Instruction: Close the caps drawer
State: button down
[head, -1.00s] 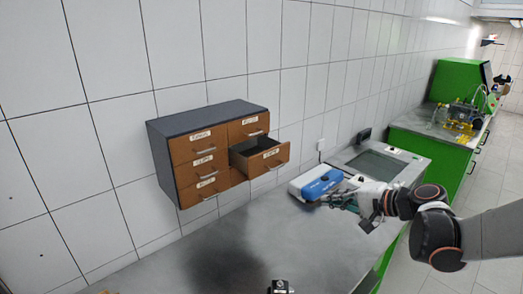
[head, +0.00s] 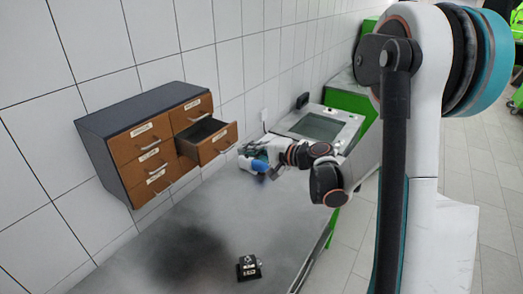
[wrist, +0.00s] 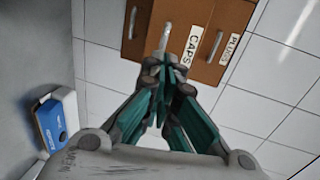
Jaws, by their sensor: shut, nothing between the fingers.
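The caps drawer (head: 222,145) stands pulled out of the cabinet at its right column, in the head view; its dark inside shows. In the wrist view the caps drawer's front (wrist: 150,15), with its "CAPS" label and silver handle, lies just ahead of my fingertips. My gripper (wrist: 165,75) is shut and empty, pointing at that front. In the head view my gripper (head: 246,151) is small, just right of the open drawer and above the bench. Whether the fingertips touch the drawer, I cannot tell.
The brown and dark-grey cabinet (head: 135,108) has its other drawers shut. A blue and white box (wrist: 55,122) lies on the bench left of my gripper in the wrist view. A small black device (head: 249,267) stands on the bench. The tiled wall is behind.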

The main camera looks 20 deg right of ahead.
aim_at(232, 147)
jog(key=shift+x, duration=1.8)
jog(key=shift+w+a, duration=0.1)
jog(key=b+x, duration=0.1)
jog(key=x, duration=0.2)
jog(key=r+b+x, duration=0.1)
jog(key=x, duration=0.3)
jog(key=r+b+x, duration=0.1)
jog(key=x, duration=0.3)
jog(key=shift+w+r, duration=0.1)
jog(key=shift+w, duration=0.15)
jog(key=shift+r, duration=0.15)
jog(key=shift+s, duration=0.1)
